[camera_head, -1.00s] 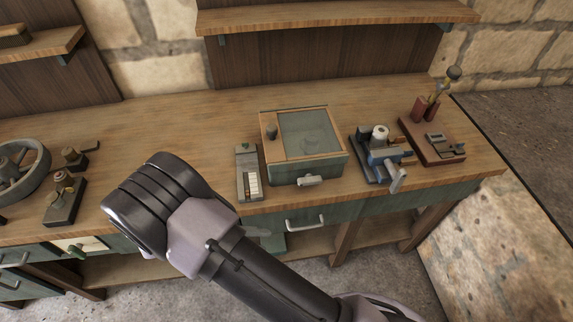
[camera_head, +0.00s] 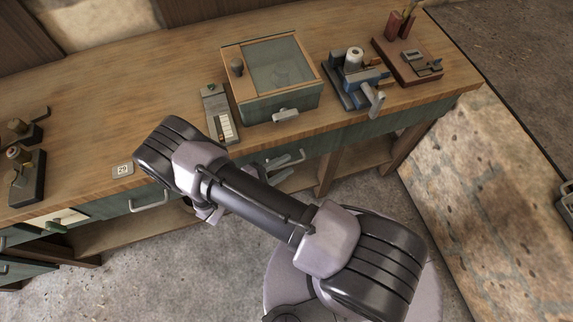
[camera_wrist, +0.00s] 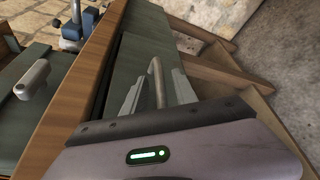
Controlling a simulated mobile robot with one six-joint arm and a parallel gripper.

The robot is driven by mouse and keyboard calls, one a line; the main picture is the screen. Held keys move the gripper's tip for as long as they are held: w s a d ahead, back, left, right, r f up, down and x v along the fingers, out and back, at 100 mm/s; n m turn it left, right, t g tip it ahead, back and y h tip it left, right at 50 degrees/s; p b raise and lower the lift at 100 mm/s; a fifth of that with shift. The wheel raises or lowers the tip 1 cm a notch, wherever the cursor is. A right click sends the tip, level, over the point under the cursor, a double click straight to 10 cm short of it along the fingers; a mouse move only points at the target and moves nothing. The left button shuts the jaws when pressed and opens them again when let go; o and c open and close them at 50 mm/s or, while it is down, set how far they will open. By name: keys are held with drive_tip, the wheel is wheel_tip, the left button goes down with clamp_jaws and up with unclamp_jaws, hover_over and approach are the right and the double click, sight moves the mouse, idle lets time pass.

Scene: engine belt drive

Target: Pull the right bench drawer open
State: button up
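The right bench drawer has a green front (camera_head: 345,137) under the bench top and looks closed. Its pale bar handle (camera_head: 294,159) shows beyond my arm, and the handle (camera_wrist: 157,84) also stands out in the wrist view. My gripper (camera_head: 268,168) is partly hidden by my arm in the head view. In the wrist view my gripper (camera_wrist: 157,92) has its two fingers apart, one on each side of the handle, with gaps visible. I cannot tell how deep the handle sits between them.
A green box with a glass lid (camera_head: 275,105) stands on the bench above the drawer. A blue vise-like device (camera_head: 355,80) is to its right. Another drawer handle (camera_head: 150,203) is to the left. A wooden bench leg (camera_head: 327,172) stands below. The stone floor in front is clear.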

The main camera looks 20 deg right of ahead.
drive_tip(key=shift+w+d+f, duration=0.1)
drive_tip(key=shift+w+d, duration=0.1)
drive_tip(key=shift+d, duration=0.4)
clamp_jaws()
idle(1.1)
